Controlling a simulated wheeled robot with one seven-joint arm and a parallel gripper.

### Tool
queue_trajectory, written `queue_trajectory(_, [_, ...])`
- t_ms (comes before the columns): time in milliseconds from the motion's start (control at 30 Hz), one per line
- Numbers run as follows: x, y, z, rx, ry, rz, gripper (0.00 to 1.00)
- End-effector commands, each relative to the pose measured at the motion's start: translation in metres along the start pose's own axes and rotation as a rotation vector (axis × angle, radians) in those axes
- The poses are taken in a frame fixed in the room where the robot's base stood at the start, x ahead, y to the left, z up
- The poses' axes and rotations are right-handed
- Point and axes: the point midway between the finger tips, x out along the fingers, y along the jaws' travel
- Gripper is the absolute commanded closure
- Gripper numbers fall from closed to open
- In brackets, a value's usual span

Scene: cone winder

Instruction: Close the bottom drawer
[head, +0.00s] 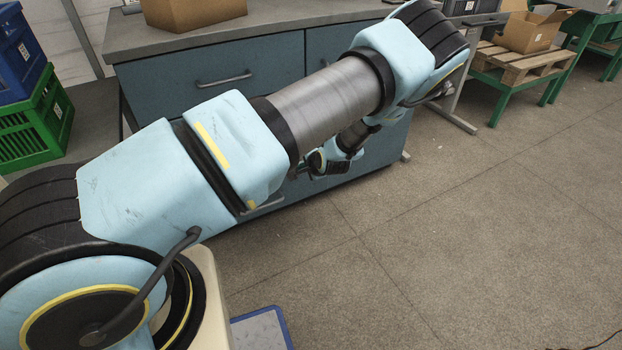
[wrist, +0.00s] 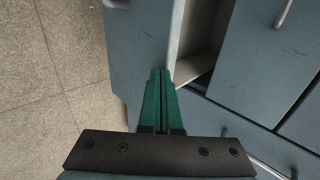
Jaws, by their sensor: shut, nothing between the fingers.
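In the wrist view, the bottom drawer (wrist: 141,45) of the blue-grey cabinet stands partly open, with a strip of its pale inside (wrist: 197,45) showing between its front and the cabinet. My gripper (wrist: 160,71) has its two green fingers together and empty. Its tips are over the drawer front near its inner edge; I cannot tell whether they touch it. In the head view, the cabinet (head: 170,100) stands behind my arm. My arm hides much of the lower cabinet, and the fingers are not clear there. A low handle (head: 264,206) shows below my arm.
Other closed fronts (wrist: 276,60) with bar handles lie beside the opening in the wrist view. A cardboard box (head: 195,12) stands on the countertop (head: 285,22). Blue and green crates (head: 38,125) are at left. The floor (head: 440,235) at right is clear.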

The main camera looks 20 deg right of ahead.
Motion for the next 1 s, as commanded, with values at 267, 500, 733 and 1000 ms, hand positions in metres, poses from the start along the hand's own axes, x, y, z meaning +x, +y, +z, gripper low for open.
queue_trajectory(267, [0.061, -0.051, 0.000, 0.000, -0.001, -0.002, 1.00])
queue_trajectory(500, [0.088, -0.079, 0.000, 0.000, 0.000, -0.001, 1.00])
queue_trajectory(733, [0.096, -0.087, 0.000, 0.001, 0.000, 0.001, 1.00])
queue_trajectory(1000, [0.096, -0.088, 0.000, 0.001, 0.000, 0.000, 1.00])
